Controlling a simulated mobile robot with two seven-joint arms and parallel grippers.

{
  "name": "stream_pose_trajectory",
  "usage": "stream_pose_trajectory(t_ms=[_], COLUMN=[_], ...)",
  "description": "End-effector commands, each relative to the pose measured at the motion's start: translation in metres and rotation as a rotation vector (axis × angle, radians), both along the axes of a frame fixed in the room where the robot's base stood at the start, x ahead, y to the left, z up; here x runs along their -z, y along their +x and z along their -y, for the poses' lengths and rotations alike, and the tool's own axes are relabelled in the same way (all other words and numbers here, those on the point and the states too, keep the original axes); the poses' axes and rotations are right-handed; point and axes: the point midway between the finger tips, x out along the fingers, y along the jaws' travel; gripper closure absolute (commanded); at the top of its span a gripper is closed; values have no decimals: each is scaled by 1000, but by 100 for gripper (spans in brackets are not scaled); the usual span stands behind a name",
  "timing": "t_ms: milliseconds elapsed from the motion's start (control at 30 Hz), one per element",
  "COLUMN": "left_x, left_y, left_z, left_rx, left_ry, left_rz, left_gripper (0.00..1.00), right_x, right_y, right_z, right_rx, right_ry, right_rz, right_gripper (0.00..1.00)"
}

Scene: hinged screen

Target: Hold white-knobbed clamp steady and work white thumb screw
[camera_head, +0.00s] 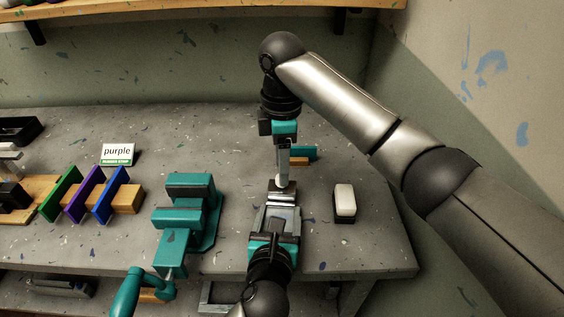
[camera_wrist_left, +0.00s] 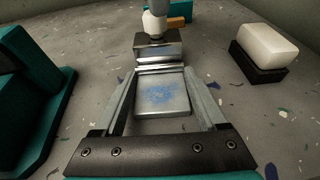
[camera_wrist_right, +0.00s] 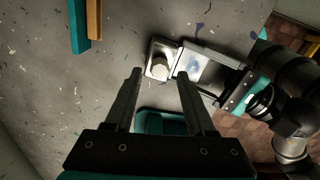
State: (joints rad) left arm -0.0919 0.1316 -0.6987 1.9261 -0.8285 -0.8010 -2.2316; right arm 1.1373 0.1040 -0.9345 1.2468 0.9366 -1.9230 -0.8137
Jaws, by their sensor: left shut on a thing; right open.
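The clamp (camera_head: 281,190) is a small metal piece on the grey bench, with a paint-stained plate (camera_wrist_left: 160,92) on its near side. Its white thumb screw (camera_wrist_left: 154,23) stands up at the far end and also shows in the right wrist view (camera_wrist_right: 158,67). My left gripper (camera_head: 280,212) is shut on the clamp, one finger along each side of the plate. My right gripper (camera_wrist_right: 159,73) points down over the white screw, fingers open, with the screw between the fingertips in its wrist view. I cannot tell whether either finger touches it.
A teal vise (camera_head: 188,212) stands left of the clamp. A white block on a black base (camera_head: 345,200) is to the right. A teal-and-orange piece (camera_head: 303,153) lies behind. Coloured panels (camera_head: 104,196) and a "purple" sign (camera_head: 118,153) stand farther left.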

Motion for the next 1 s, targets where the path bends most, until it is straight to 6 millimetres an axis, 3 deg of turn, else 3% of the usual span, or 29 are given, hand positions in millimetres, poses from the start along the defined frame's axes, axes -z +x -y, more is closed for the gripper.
stream_pose_trajectory(t_ms=[100,167,433,700,933,1000], left_x=[0,0,0,0,0,0], left_y=[0,0,0,0,0,0], left_z=[0,0,0,0,0,0], left_rx=[1,1,1,1,1,1], left_ry=[0,0,0,0,0,0], left_rz=[0,0,0,0,0,0], left_gripper=[100,100,100,100,100,100], right_x=[1,0,2,20,22,21], right_y=[-1,0,0,0,0,0], right_z=[-1,-1,0,0,0,0], right_rx=[312,398,401,400,399,399], right_ry=[2,2,-1,-1,-1,-1], right_rz=[-3,-1,0,-2,0,0], right_gripper=[45,45,45,45,45,53])
